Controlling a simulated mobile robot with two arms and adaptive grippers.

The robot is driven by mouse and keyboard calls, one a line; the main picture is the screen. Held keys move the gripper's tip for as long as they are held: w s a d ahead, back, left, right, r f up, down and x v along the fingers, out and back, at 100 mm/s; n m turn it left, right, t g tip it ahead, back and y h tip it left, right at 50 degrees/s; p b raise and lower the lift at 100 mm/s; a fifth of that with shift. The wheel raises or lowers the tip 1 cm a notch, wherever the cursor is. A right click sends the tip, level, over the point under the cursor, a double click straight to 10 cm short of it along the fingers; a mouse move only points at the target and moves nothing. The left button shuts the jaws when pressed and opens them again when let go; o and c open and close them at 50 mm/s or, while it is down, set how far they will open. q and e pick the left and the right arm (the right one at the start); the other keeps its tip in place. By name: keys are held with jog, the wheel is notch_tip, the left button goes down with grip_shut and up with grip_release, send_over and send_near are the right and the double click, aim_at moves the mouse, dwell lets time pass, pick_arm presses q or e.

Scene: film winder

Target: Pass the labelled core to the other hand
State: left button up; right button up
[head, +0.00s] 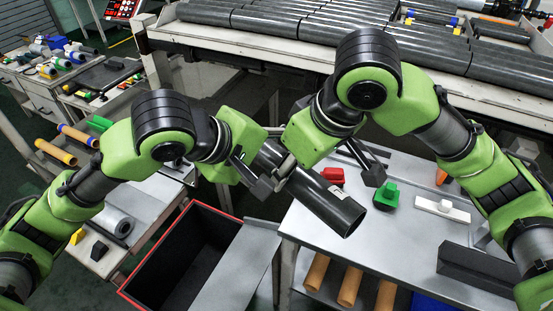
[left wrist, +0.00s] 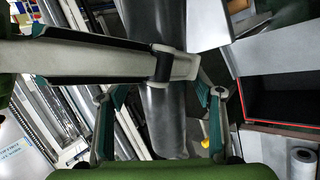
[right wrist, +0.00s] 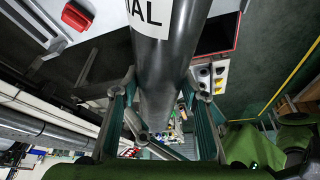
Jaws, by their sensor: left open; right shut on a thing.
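The labelled core (head: 324,200) is a dark grey tube with a white label near its lower right end. It is held tilted in the air above the work tables. My right gripper (head: 285,170) is shut on it; one finger crosses the core in the left wrist view. In the right wrist view the core (right wrist: 165,65) runs between my right fingers, with part of the label showing at the top. My left gripper (left wrist: 160,105) is open, with a finger on each side of the core (left wrist: 168,115). I cannot tell whether its fingers touch it.
A red-rimmed dark bin (head: 150,228) stands below. The right table (head: 400,248) holds a green piece (head: 387,194), a red block (head: 333,175) and a white block (head: 440,209); brown tubes (head: 349,287) lie on its lower shelf. A rack of dark rollers (head: 430,48) spans the back.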

pick_arm(q)
jog(key=c, duration=1.4)
jog(key=shift+r, duration=0.1)
pick_arm(e)
jog(key=o, duration=1.4)
